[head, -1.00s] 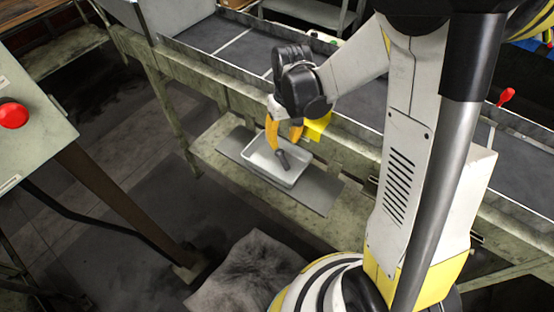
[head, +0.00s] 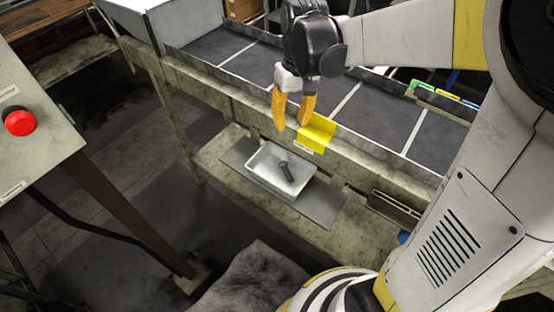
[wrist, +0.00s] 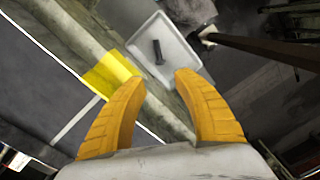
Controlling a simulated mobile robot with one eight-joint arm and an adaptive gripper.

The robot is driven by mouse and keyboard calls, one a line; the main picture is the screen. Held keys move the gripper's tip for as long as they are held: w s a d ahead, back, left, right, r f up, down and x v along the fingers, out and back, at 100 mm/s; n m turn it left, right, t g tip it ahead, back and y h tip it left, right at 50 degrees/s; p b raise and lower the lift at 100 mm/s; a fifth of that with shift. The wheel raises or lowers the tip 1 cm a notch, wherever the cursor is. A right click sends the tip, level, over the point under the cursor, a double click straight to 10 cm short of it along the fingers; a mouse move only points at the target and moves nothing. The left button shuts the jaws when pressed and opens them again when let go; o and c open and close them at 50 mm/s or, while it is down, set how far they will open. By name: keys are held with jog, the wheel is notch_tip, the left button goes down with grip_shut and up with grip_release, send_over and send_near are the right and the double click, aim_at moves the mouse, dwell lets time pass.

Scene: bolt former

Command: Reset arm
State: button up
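My gripper (head: 293,112) is raised above the front edge of the conveyor table. Its two orange fingers are apart with nothing between them, and the wrist view also shows the open fingers (wrist: 157,95). A white tray (head: 261,182) sits below on the lower shelf. A dark bolt (head: 286,171) lies in the tray, and it also shows in the wrist view (wrist: 158,51). My gripper is well above the tray and touches neither tray nor bolt.
A yellow bracket (head: 317,132) is on the table's front rail, close beside my fingers in the picture. The dark sectioned conveyor table (head: 378,112) runs behind. A panel with a red button (head: 20,122) stands at the left. A grey mat (head: 322,203) lies under the tray.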

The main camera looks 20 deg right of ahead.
jog(key=s+f+m+t+b, duration=0.1)
jog(key=s+t+b, duration=0.5)
jog(key=s, duration=0.6)
jog(key=shift+s+a+f+t+h, duration=0.15)
jog(key=shift+a+f+t+h, duration=0.2)
jog(key=shift+t, duration=0.25)
